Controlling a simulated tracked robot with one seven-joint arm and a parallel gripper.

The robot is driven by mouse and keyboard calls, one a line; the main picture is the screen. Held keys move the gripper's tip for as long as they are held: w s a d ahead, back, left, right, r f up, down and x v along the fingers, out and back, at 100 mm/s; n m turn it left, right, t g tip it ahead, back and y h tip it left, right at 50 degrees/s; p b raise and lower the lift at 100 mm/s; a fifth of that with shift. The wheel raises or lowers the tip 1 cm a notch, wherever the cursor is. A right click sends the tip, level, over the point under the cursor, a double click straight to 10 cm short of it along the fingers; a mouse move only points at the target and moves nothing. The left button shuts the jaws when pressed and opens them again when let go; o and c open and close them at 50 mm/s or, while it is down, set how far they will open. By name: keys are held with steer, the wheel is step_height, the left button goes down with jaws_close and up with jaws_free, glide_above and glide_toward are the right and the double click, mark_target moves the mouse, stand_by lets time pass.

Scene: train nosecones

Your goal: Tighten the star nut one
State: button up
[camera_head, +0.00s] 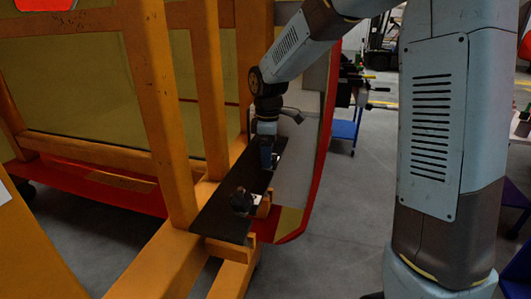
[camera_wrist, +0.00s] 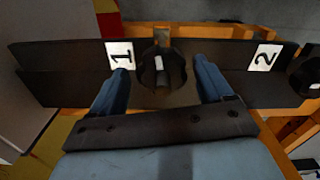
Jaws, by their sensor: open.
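Star nut one (camera_wrist: 161,68) is a dark lobed knob on the black plate (camera_wrist: 70,60), just right of the white label "1" (camera_wrist: 120,55). My gripper (camera_wrist: 164,76) is open, with one blue finger on each side of the nut. A gap shows between each finger and the nut, and I cannot tell any contact. In the head view my gripper (camera_head: 267,156) points down at the far part of the plate (camera_head: 222,215), and star nut one is hidden there.
A second dark star nut (camera_wrist: 306,72) sits right of the label "2" (camera_wrist: 264,57); it also shows nearer in the head view (camera_head: 241,201). Orange frame posts (camera_head: 160,110) stand left of the plate.

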steer(key=shift+f, duration=0.2)
steer(key=shift+r, duration=0.1)
steer(key=c, duration=1)
steer(key=shift+w+a, duration=0.1)
steer(key=shift+a, duration=0.05)
steer(key=shift+c, duration=0.3)
